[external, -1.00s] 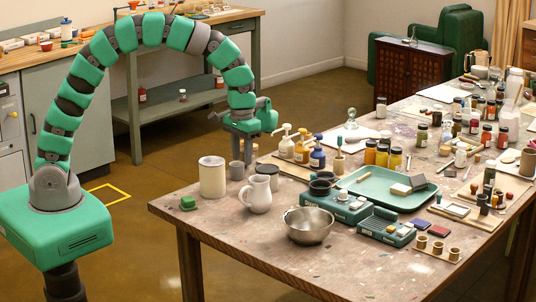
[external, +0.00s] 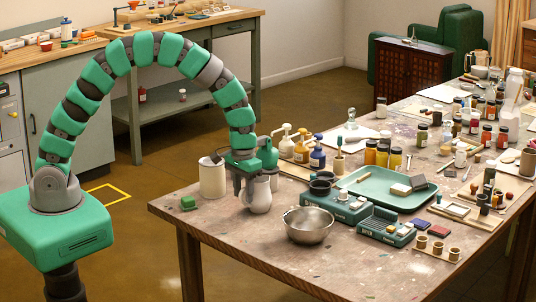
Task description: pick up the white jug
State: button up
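The white jug (external: 261,198) stands upright on the near left part of the table in the external view. My gripper (external: 243,188) is down at the jug, pointing downward. Its dark fingers show at the jug's upper left side, where the handle is, and cover the handle and part of the rim. I cannot tell whether the fingers touch the jug or how far apart they are.
A steel bowl (external: 308,226) is to the right of the jug. Pump bottles (external: 302,150) stand behind. The table's front left corner is clear.

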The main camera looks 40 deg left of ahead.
notch_tip(320, 180, down, 2)
jog(key=shift+f, duration=0.1)
grip_shut()
jog(key=shift+r, duration=0.2)
jog(key=shift+r, duration=1.65)
jog(key=s+a+r, duration=0.1)
jog(key=s+a, duration=0.7)
jog(key=s, duration=0.5)
jog(key=shift+s+a+r, duration=0.2)
jog(key=shift+a+r, duration=0.05)
jog(key=shift+a, duration=0.05)
